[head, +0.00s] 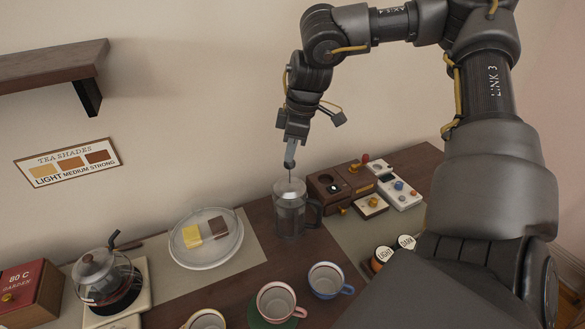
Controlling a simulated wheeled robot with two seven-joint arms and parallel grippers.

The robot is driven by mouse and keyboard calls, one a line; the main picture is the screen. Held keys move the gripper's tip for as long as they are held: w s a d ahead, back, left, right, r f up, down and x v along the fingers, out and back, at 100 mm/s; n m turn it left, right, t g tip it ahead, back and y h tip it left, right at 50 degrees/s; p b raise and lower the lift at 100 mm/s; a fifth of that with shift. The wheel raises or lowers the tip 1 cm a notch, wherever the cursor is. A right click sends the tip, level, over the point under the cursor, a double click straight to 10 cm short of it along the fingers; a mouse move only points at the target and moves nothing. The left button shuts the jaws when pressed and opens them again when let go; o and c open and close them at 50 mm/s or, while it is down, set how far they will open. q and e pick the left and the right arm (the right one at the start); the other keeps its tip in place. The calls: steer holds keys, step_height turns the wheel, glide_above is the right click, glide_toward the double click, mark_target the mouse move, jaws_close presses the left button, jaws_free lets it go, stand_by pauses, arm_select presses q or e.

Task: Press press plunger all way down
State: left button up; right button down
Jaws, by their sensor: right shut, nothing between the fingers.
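A glass press (290,212) with a dark handle on its right side stands on the wooden counter (255,291). Its thin plunger rod (290,177) sticks up from the lid. My right gripper (290,162) is shut, pointing down directly over the top of the rod. My left gripper is out of view.
A plate (206,252) with yellow and brown pieces stands left of the press. A glass teapot (103,277) stands further left. Cups (276,303) stand in front, and boxes with knobs (328,187) stand to the right. A wall shelf (50,66) hangs upper left.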

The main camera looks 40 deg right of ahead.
mark_target(291, 165)
steer(key=shift+f+b, duration=2.2)
steer(key=shift+f, duration=0.1)
steer(key=shift+r+p, duration=1.45)
steer(key=shift+r, duration=1.6)
